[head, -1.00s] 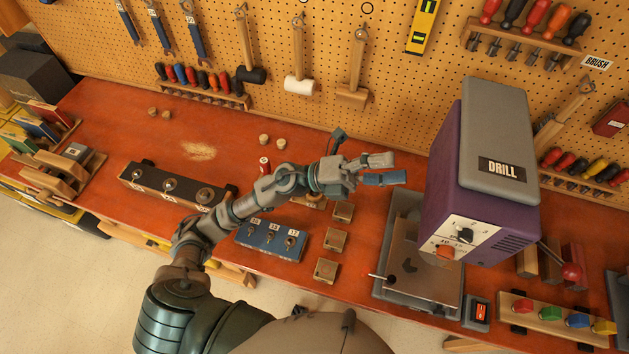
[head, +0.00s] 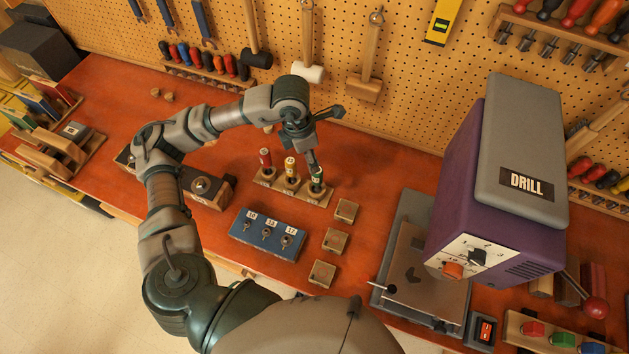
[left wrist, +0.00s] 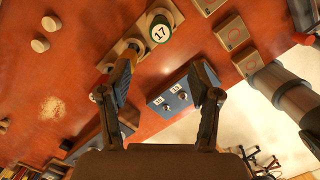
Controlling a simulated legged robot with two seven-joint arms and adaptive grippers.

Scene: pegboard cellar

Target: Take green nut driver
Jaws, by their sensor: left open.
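The green nut driver (head: 317,178) stands upright at the right end of a small wooden rack (head: 318,198), beside a yellow driver (head: 291,168) and a red driver (head: 265,158). Its round top, marked 17, shows in the left wrist view (left wrist: 160,29). My left gripper (head: 326,138) is open and empty, just above and behind the green driver; one finger overlaps its top in the head view, and I cannot tell if they touch. In the left wrist view, the driver is beyond the open fingers (left wrist: 160,80), not between them. My right gripper is not in view.
A blue socket block (head: 268,236) and several small wooden blocks (head: 334,241) lie in front of the rack. The purple drill press (head: 495,170) stands to the right. A dark block (head: 212,191) is to the left. The bench behind the rack is largely clear.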

